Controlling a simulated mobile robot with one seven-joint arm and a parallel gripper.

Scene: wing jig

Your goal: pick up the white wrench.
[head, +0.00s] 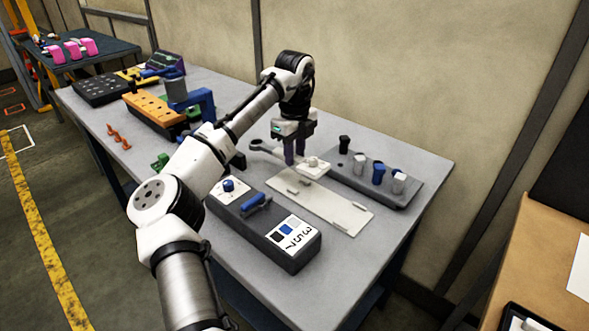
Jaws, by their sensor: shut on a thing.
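The white wrench (264,148) shows in the head view as a pale grey-white tool on the table, with a ring-shaped end at its left. My gripper points down and is shut on the wrench. Whether the wrench touches the table cannot be told.
A grey tray (408,193) with several pegs stands beyond. A dark box (288,252) is in front. An orange block (152,110) sits left.

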